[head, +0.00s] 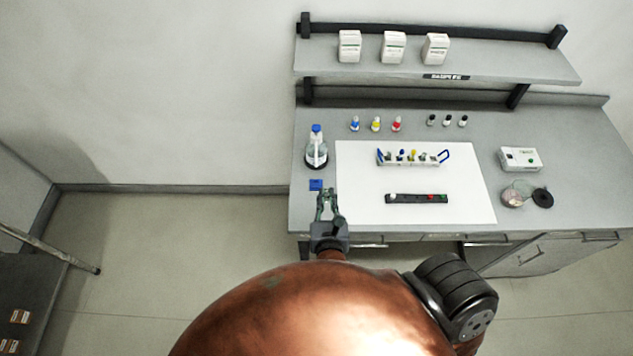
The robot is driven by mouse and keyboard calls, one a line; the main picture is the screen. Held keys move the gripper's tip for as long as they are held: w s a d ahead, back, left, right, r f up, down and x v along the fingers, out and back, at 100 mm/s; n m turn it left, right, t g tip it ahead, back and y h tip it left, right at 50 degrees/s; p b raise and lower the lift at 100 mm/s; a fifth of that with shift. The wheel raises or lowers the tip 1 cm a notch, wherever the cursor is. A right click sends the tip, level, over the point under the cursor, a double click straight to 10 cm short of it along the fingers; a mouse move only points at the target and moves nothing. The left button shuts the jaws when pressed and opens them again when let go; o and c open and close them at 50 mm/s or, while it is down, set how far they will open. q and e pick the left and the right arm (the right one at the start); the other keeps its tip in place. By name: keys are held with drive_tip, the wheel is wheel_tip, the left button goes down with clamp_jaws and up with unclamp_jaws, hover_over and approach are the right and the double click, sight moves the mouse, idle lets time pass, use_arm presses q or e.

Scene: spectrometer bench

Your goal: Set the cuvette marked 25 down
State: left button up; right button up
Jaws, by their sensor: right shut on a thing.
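My right gripper (327,196) is over the front left of the bench, at the left edge of the white mat (460,205). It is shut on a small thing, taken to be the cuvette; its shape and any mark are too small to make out. A small blue block (316,185) shows just left of the fingertips; whether they touch I cannot tell. A white rack (410,161) with blue end handles holds several small vials or cuvettes on the mat. No number can be read on them. My left gripper is out of view.
A black strip (405,199) with coloured spots lies on the mat. A blue-capped bottle (316,150) stands left of it. Small coloured bottles (376,125) stand behind. A white device (520,158) and a round dish (514,196) are at right. The mat's front is clear.

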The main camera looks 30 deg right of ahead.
drive_tip(key=shift+w+d+f, duration=0.1)
drive_tip(key=shift+w+d, duration=0.05)
drive_tip(key=shift+d, duration=0.05)
drive_tip(key=w+d+f, duration=0.1)
drive_tip(key=w+f, duration=0.2)
drive_tip(key=w, duration=0.1)
drive_tip(key=w+d+f+b, duration=0.1)
drive_tip(key=w+f, duration=0.2)
drive_tip(key=w, duration=0.1)
drive_tip(key=w+d+f, duration=0.1)
drive_tip(key=w+f, duration=0.2)
drive_tip(key=w, duration=0.1)
drive_tip(key=shift+w+d+f+b, duration=0.3)
drive_tip(key=shift+d+b, duration=0.05)
drive_tip(key=shift+d, duration=0.05)
wheel_tip(320, 180, down, 3)
drive_tip(key=shift+w+f+b, duration=0.15)
drive_tip(key=shift+f+b, duration=0.05)
drive_tip(key=shift+b, duration=0.25)
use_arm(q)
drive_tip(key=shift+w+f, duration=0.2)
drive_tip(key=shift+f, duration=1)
use_arm(e)
drive_tip(key=o, duration=0.8)
